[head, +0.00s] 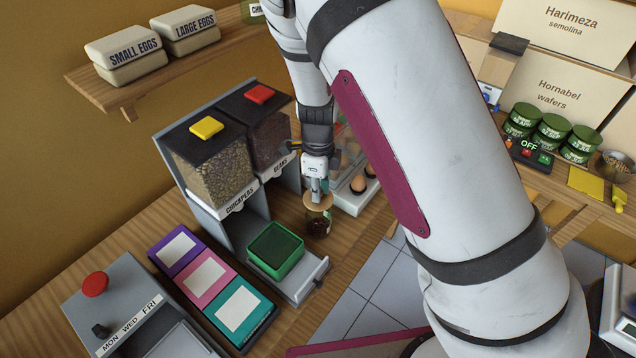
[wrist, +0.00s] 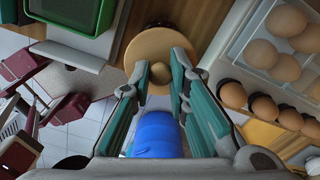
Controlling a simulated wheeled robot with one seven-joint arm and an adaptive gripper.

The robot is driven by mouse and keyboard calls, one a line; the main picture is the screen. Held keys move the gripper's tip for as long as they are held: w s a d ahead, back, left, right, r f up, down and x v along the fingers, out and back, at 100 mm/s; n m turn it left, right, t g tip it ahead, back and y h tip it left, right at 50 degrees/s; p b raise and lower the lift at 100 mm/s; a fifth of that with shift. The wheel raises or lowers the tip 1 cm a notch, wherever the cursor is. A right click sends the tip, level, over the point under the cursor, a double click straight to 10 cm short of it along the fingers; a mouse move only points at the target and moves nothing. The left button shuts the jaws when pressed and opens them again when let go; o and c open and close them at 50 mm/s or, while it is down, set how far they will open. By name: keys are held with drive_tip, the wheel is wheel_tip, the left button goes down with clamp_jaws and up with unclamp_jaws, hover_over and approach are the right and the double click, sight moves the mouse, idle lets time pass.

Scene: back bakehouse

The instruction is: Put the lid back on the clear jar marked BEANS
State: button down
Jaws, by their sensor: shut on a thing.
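My gripper (head: 316,186) points down over the wooden counter and is shut on the small knob of a round tan lid (head: 318,200). In the wrist view the lid (wrist: 133,50) lies level beyond the fingertips (wrist: 160,75), its knob between them. A small clear jar (head: 319,224) with dark beans in it stands right below the lid. The lid covers the jar's mouth in the head view; I cannot tell whether it rests on the rim or hovers just above.
A dispenser marked CHICKPEAS and BEANS (head: 222,165) stands left of the jar. A green tray (head: 276,250) is in front of it. An egg holder (head: 352,200) with brown eggs is close on the right.

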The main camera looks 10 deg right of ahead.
drive_tip(key=shift+f+b, duration=1.1)
drive_tip(key=shift+f, duration=1.5)
drive_tip(key=shift+f+p, duration=0.15)
drive_tip(key=shift+p, duration=0.35)
idle(1.1)
drive_tip(key=c, duration=1)
unclamp_jaws()
drive_tip(key=shift+o, duration=0.2)
drive_tip(key=shift+r+p, duration=1.55)
drive_tip(key=shift+r, duration=1.95)
